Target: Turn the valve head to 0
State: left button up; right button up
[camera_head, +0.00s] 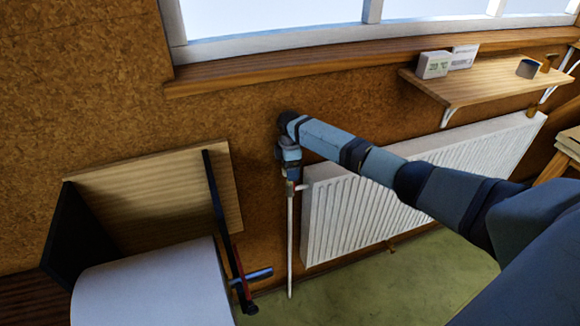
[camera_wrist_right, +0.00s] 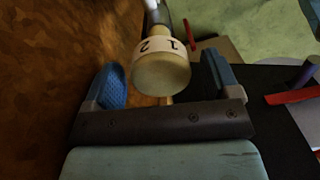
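The valve head (camera_wrist_right: 163,70) is a cream, rounded knob in the right wrist view. Its collar carries a 2 and a 1, both seen upside down; no 0 shows on the visible side. My right gripper (camera_wrist_right: 162,66) is open, with one blue finger on each side of the valve head and a visible gap to both. In the head view my right gripper (camera_head: 289,165) points down at the top of the pipe by the radiator's left end and hides the valve head. My left gripper is not in view.
A white radiator (camera_head: 365,205) is on the cork wall, with a white pipe (camera_head: 290,245) beside it. A wooden shelf (camera_head: 490,85) holds small boxes. At left stand a large white roll (camera_head: 150,290), a wooden board (camera_head: 150,195) and a dark upright bar (camera_head: 217,195).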

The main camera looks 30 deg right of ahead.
jog(key=shift+r, duration=0.1)
notch_tip(320, 180, up, 14)
jog(key=b, duration=0.2)
jog(key=shift+w+f, duration=0.15)
jog(key=shift+f, duration=0.05)
dwell(0.3)
jog(key=shift+f, duration=0.1)
